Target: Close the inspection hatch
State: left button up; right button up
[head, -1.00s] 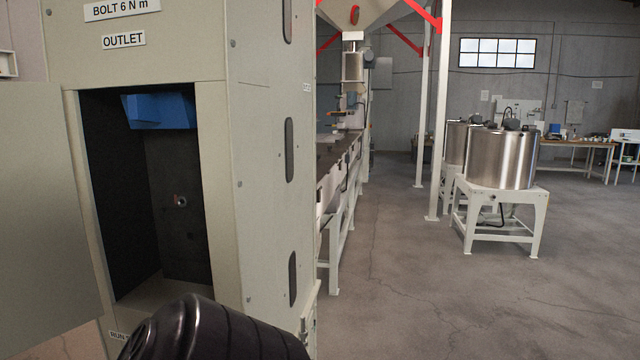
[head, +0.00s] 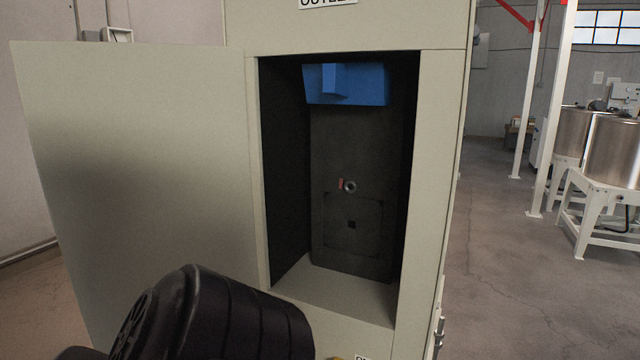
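The inspection hatch door (head: 140,150) is a flat beige panel, swung wide open to the left of the cabinet (head: 445,130). Its right edge meets the left side of the opening. The opening shows a dark interior (head: 350,140) with a blue block at the top and a small round fitting with a red part on the back wall. A black ribbed part of my own arm is in front of the lower part of the door and cabinet; I cannot tell whether it touches them. Neither gripper's fingers are in view.
Steel tanks (head: 615,150) on white stands (head: 600,215) are at the right, behind a white post (head: 552,110). The concrete floor (head: 510,290) right of the cabinet is clear. A wall (head: 160,20) stands behind the door at the left.

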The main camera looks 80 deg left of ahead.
aim_at(141, 152)
jog(key=k+j+u, duration=0.1)
jog(key=k+j, duration=0.25)
jog(key=k+j+u, duration=0.1)
jog(key=k+j, duration=0.25)
jog(key=j, duration=0.15)
jog(key=k+j+u, duration=0.1)
jog(key=k+j, duration=0.6)
jog(key=j, duration=0.15)
jog(key=k+j, duration=0.3)
jog(key=j, duration=0.2)
jog(key=k+j, duration=0.35)
jog(key=j, duration=0.15)
